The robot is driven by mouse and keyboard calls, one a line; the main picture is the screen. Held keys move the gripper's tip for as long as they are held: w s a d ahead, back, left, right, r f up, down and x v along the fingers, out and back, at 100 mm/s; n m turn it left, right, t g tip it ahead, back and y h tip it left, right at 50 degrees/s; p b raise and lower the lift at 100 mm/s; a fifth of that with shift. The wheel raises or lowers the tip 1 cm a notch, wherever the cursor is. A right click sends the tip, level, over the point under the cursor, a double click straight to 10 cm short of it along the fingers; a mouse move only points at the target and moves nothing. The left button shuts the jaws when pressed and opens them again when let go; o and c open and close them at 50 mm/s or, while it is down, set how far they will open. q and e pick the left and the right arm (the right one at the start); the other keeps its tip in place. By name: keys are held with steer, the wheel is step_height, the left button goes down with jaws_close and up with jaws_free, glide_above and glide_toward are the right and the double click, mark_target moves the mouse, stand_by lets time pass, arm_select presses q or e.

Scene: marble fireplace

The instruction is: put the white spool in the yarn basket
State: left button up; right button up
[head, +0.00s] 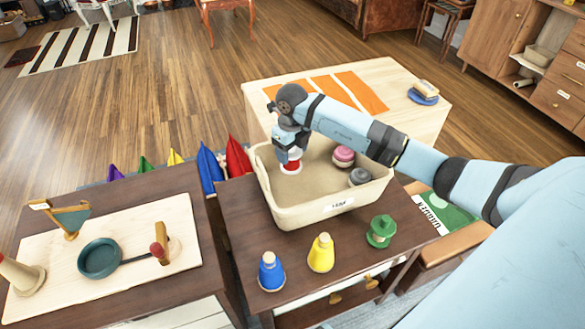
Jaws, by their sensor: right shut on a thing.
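The yarn basket (322,216) is a beige, label-fronted bin on the dark table. My right gripper (289,155) reaches down into its left part and is shut on the white spool (291,168), which shows white rims and a red patch. The spool is within the basket's opening; I cannot tell whether it touches the bottom. A pink spool (343,156) and a grey spool (359,177) lie in the basket's right part. My left gripper is not in view.
A board with a teal pan (99,258) lies on the left table. A pale table (427,72) with an orange striped cloth stands behind.

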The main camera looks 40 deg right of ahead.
mark_target(292, 167)
step_height(292, 167, down, 3)
steer(key=shift+r, duration=0.2)
step_height(292, 167, down, 4)
steer(key=shift+r+b, duration=0.25)
steer(key=shift+b, duration=0.3)
steer(key=shift+f, duration=0.2)
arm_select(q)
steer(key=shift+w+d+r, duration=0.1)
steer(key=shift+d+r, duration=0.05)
arm_select(e)
steer(key=shift+f, duration=0.15)
steer(key=o, duration=0.9)
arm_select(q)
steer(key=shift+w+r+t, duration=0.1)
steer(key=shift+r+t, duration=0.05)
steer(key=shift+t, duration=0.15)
arm_select(e)
steer(key=shift+o, duration=0.2)
